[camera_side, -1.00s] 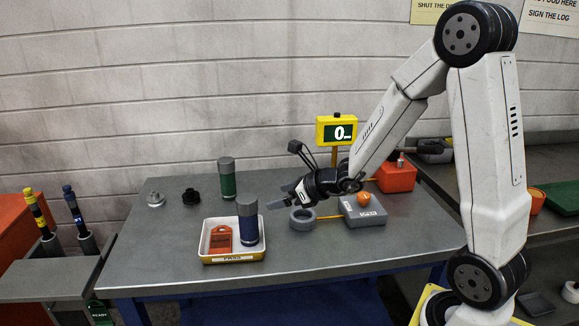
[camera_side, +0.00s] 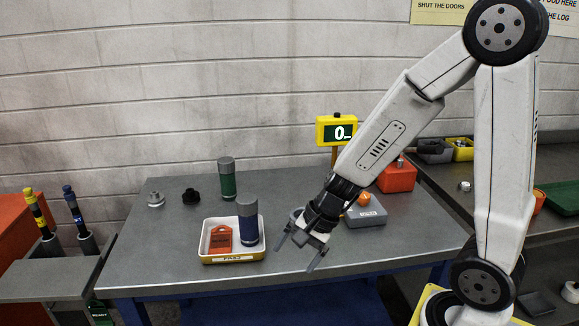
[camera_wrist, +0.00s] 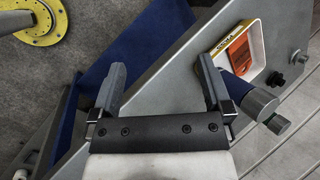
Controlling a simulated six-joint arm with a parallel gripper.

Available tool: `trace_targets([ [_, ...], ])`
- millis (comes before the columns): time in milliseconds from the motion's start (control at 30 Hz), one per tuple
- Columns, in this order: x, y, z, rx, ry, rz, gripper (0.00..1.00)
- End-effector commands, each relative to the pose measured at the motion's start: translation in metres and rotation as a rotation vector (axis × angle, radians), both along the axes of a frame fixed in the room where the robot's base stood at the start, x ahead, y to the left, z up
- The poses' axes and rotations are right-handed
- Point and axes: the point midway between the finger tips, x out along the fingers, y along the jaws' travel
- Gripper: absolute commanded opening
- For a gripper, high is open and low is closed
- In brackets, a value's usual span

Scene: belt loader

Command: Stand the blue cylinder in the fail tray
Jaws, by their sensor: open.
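The blue cylinder (camera_side: 248,228), with a grey cap, stands upright at the right side of a white tray (camera_side: 205,240). The tray's yellow front label appears to read PASS. An orange tag (camera_side: 221,238) lies beside the cylinder in this tray. My gripper (camera_side: 296,257) is open and empty, right of the tray and apart from the cylinder, pointing down. In the wrist view the blue cylinder (camera_wrist: 238,87) and tray (camera_wrist: 259,35) show beyond the right finger of my open gripper (camera_wrist: 162,72). I cannot make out a tray marked fail.
A green cylinder (camera_side: 227,180) stands behind the tray. A light grey part (camera_side: 155,199) and a black part (camera_side: 191,196) sit at the back left. A grey box (camera_side: 366,212) and an orange-red box (camera_side: 397,178) stand to the right. The table's front right is clear.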

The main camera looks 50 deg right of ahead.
Motion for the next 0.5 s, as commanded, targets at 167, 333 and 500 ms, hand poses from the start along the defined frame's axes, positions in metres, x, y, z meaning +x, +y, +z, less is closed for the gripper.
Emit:
trace_targets([
  [167, -0.017, -0.001, -0.005, -0.164, -0.022, 0.273, 1.00],
  [333, -0.028, -0.005, -0.008, -0.319, -0.051, 0.535, 1.00],
  [500, -0.035, -0.011, -0.008, -0.467, -0.088, 0.797, 1.00],
])
